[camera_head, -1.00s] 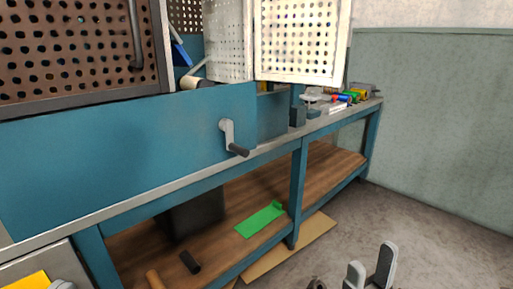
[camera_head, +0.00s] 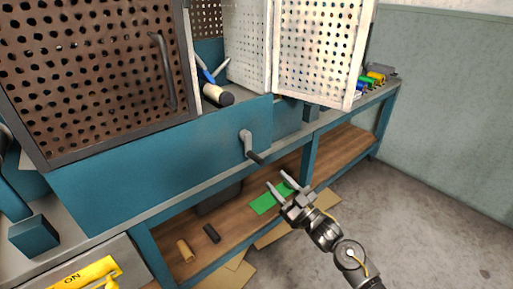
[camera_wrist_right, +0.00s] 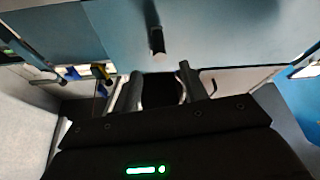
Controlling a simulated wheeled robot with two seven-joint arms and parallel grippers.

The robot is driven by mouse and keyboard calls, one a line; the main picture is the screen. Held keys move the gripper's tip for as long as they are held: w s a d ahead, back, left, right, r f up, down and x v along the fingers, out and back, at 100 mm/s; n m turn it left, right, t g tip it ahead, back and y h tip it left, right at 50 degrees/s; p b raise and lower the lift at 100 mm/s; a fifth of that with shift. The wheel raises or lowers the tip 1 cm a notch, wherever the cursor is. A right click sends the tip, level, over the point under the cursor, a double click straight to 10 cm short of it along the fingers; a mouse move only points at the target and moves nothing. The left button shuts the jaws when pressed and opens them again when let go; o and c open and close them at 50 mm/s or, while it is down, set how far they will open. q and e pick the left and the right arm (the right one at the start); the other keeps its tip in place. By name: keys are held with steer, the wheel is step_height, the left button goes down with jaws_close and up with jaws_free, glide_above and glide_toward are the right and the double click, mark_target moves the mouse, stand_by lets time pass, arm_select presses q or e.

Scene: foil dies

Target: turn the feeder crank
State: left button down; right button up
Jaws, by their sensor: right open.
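The feeder crank (camera_head: 247,143) is a grey arm with a dark handle, on the front of the blue panel (camera_head: 150,165) in the head view. Its handle points outward and down to the right. My right gripper (camera_head: 276,178) is open and empty, just below and to the right of the handle, apart from it. In the right wrist view the dark handle end (camera_wrist_right: 157,44) shows ahead of the gap between my open fingers (camera_wrist_right: 161,74). My left gripper is not in view.
A perforated brown door (camera_head: 95,80) and white perforated panels (camera_head: 320,45) stand above the crank. A mallet (camera_head: 216,95) lies on top. A lower wooden shelf (camera_head: 228,238) holds a green sheet (camera_head: 263,204). Floor at right is clear.

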mark_target(256, 158)
steer(key=x, duration=1.1)
steer(key=shift+w+d+f+b, duration=0.1)
steer(key=shift+w+f+b, duration=0.1)
steer(key=shift+b, duration=0.1)
steer(key=shift+c, duration=0.4)
jaws_close()
